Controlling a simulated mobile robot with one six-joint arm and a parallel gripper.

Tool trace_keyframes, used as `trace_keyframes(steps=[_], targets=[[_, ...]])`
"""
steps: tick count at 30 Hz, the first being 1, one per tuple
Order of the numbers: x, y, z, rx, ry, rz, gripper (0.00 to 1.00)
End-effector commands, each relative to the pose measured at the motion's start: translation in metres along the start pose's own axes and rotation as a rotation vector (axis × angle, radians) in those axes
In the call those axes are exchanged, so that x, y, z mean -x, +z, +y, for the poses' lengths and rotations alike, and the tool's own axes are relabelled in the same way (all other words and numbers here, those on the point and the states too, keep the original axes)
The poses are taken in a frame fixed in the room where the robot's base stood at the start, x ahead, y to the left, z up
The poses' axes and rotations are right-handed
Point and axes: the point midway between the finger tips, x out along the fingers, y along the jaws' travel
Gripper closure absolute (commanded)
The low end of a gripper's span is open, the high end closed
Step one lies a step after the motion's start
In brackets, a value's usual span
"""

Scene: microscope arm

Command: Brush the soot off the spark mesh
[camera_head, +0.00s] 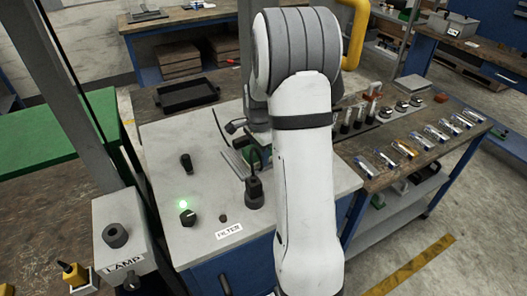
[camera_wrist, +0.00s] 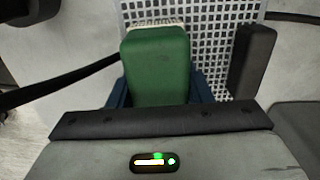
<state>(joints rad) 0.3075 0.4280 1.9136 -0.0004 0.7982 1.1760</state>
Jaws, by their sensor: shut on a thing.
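My gripper (camera_wrist: 158,88) is shut on a brush with a green block back (camera_wrist: 156,62). Pale bristles (camera_wrist: 155,30) show along the brush's far edge. The spark mesh (camera_wrist: 218,62), a light perforated grid, lies behind and beyond the brush in the wrist view. The brush overlaps the mesh there; I cannot tell whether the bristles touch it. No clear soot patch shows on the visible part, and the brush and gripper hide the rest. In the head view, my arm hides the gripper, and a bit of green shows beside it.
A dark upright bar (camera_wrist: 252,62) stands close to the right of the brush. The grey cabinet top (camera_head: 170,150) carries black knobs, a lit green lamp (camera_head: 183,204) and a FILTER label (camera_head: 229,231).

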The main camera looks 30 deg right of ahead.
Motion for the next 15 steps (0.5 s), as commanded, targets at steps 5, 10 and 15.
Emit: trace_keyframes(steps=[5,10,15], targets=[[-0.0018,0.0022,0.0007,0.0,0.003,-0.002,0.73],[-0.0022,0.0029,0.0009,0.0,0.004,-0.002,0.73],[-0.0022,0.0101,0.0009,0.001,0.004,-0.002,0.73]])
